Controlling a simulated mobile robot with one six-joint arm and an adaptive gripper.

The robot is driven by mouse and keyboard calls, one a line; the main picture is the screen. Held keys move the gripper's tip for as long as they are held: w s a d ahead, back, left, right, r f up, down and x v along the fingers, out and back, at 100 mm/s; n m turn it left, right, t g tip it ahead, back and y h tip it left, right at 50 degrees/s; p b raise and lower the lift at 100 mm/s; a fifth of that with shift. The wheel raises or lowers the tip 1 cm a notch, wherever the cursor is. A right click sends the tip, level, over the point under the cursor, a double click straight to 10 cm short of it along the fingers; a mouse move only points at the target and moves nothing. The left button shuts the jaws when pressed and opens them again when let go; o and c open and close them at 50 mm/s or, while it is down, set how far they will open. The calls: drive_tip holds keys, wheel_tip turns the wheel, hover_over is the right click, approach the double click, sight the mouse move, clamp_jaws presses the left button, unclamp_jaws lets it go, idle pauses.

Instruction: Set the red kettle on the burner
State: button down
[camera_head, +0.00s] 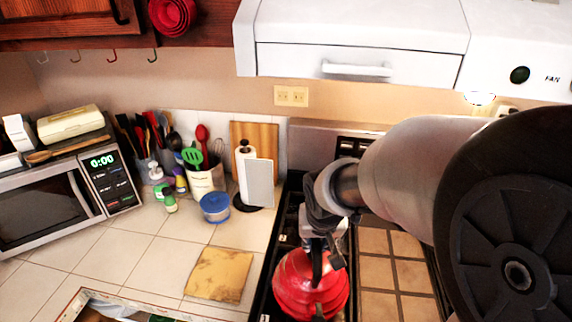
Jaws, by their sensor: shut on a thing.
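The red kettle (310,285) is at the bottom centre of the head view, over the left side of the dark stovetop (262,290). My gripper (320,255) points down from above and is shut on the kettle's top, where its dark handle shows. The kettle looks upright. I cannot tell whether its base touches the stove. The burner under it is hidden by the kettle, and my arm covers much of the stove's right and back.
The tiled counter (130,250) lies left of the stove, with a stained board (219,274), a blue-lidded tub (215,208), a utensil holder (205,180) and a microwave (60,200). A white range hood (360,35) overhangs the back. Brown tiles (375,270) lie right of the kettle.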

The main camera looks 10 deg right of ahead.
drive_tip(key=shift+r, duration=0.15)
drive_tip(key=c, duration=1.9)
unclamp_jaws()
drive_tip(key=shift+f, duration=0.25)
drive_tip(key=o, duration=0.5)
drive_tip(key=shift+c, duration=0.2)
drive_tip(key=shift+r, duration=0.1)
